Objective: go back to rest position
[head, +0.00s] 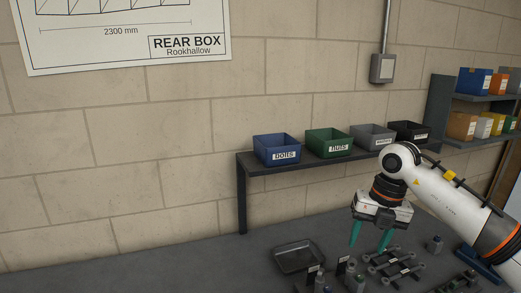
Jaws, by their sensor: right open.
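My right arm comes in from the right edge. My right gripper (369,248) points down with its two teal fingers apart, open and with nothing between them. It hangs over the grey bench (200,275), between a dark tray and a group of metal parts. How high its fingertips are above the bench I cannot tell. My left gripper and arm are not in the head view.
A dark shallow tray (298,257) lies left of my right gripper. Metal linkage parts (397,262) lie close by on its right. A raised shelf (250,170) holds blue (277,149), green (328,142), grey and black bins behind. The bench's left part is clear.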

